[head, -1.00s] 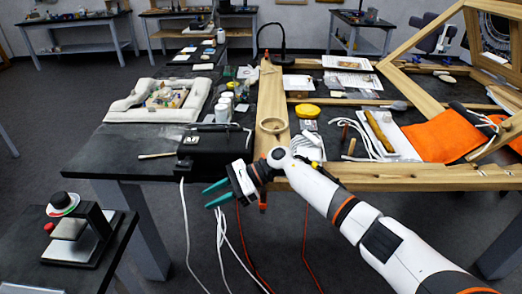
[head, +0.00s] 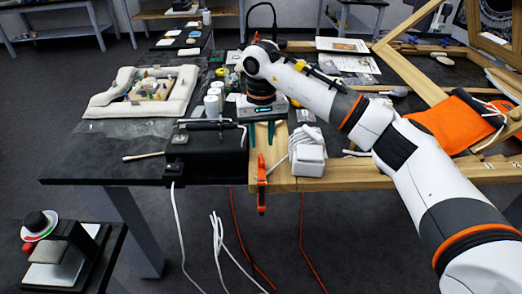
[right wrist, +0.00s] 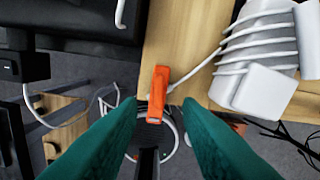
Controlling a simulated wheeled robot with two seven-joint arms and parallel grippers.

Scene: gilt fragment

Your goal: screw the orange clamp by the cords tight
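The orange clamp (head: 262,182) sits on the front edge of the wooden frame, its lower part hanging below the edge. In the right wrist view the clamp (right wrist: 158,92) is upright in the picture, between the two green fingertips. My right gripper (head: 261,133) points down above the frame, open, with the clamp below and in front of it in the head view. I see no contact with the clamp. White cord is wound around a white block (head: 307,153) right of the clamp; it also shows in the right wrist view (right wrist: 252,48). My left gripper is not in view.
A black box (head: 210,150) stands close left of the clamp. The wooden frame (head: 340,178) extends right, with orange cloth (head: 447,122) on it. White cords (head: 218,243) and orange-red cords (head: 302,240) hang below the table edge. A padded tray (head: 108,105) lies at left.

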